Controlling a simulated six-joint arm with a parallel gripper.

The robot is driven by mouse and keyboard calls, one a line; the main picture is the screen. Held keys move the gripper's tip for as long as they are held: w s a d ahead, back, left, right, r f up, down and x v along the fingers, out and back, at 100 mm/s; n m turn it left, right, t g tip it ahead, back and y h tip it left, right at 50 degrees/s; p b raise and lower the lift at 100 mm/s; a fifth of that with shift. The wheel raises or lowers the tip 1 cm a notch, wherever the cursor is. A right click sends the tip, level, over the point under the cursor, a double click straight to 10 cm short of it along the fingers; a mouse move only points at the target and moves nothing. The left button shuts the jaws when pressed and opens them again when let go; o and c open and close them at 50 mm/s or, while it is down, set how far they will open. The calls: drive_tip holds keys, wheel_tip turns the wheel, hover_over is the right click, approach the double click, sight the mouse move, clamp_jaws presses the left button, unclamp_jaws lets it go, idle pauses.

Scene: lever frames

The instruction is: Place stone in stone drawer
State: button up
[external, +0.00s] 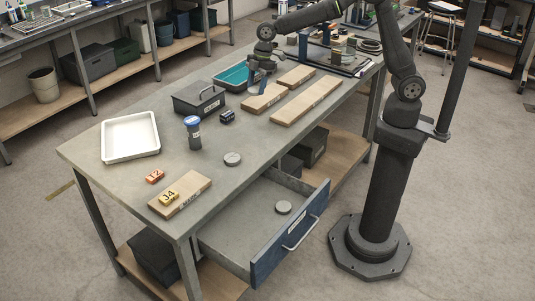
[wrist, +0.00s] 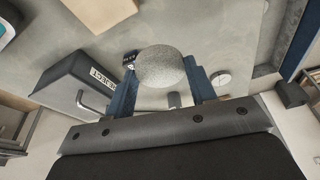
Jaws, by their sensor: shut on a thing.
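A rounded, speckled grey stone (wrist: 160,64) sits between the blue fingers of my gripper (wrist: 164,76) in the wrist view; the fingers are shut on it. In the external view my gripper (external: 260,75) is over the far part of the table, near the teal tray and wooden boards. The stone is not clearly visible there. A drawer (external: 283,245) with a blue front, a pale label and a handle is pulled open under the table's near right edge. A flat grey round piece (external: 283,207) lies inside it. My gripper is far from the drawer.
A blue-capped jar (external: 193,135), grey disc (external: 232,159), white tray (external: 130,154) and numbered blocks (external: 169,197) are on the table.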

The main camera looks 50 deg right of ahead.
wheel_tip(320, 180, up, 4)
drive_tip(key=shift+f, duration=0.25)
drive_tip(key=shift+s+a+r, duration=0.1)
drive_tip(key=shift+s+a, duration=0.1)
drive_tip(key=shift+a, duration=0.5)
drive_tip(key=s+a, duration=0.2)
drive_tip(key=a, duration=0.7)
drive_tip(key=n, duration=0.3)
hover_over(251, 242)
drive_tip(key=shift+g, duration=0.4)
drive_tip(key=f, duration=3.3)
drive_tip(key=shift+d+f, duration=0.15)
drive_tip(key=shift+d, duration=0.25)
drive_tip(key=shift+f, duration=0.1)
drive_tip(key=o, duration=1)
